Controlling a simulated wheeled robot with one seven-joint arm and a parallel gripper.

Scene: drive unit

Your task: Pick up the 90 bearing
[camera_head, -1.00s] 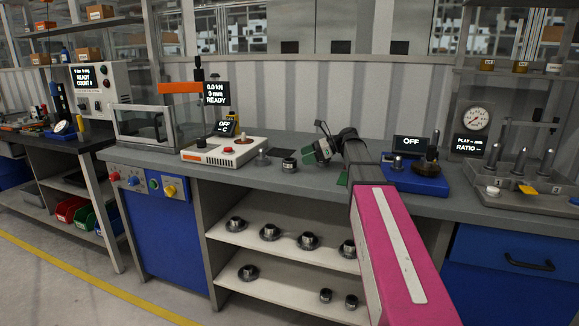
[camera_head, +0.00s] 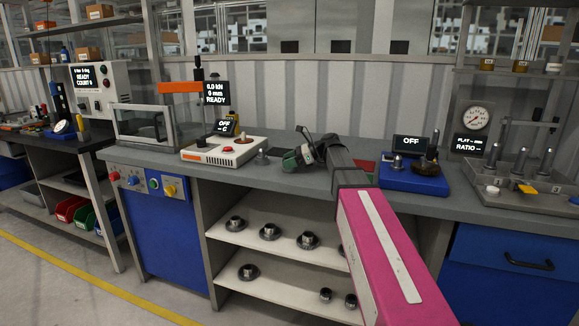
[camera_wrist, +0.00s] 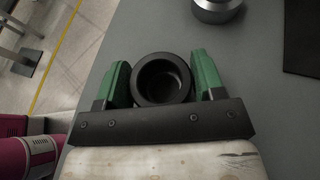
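In the wrist view a dark, round, hollow ring-shaped part (camera_wrist: 162,79), likely the 90 bearing, stands on the grey bench top. No label on it is readable. My gripper (camera_wrist: 163,78) has its two green fingers spread on either side of it. The fingers appear open, close to its sides; I cannot make out firm contact. In the head view my gripper (camera_head: 294,160) is low over the bench and hides this part.
A metal cylindrical part (camera_wrist: 217,8) stands close by on the bench. A white-and-red device (camera_head: 224,150) is to the left and a blue stand (camera_head: 414,180) to the right. Several flanged parts (camera_head: 308,240) sit on the shelves below the bench.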

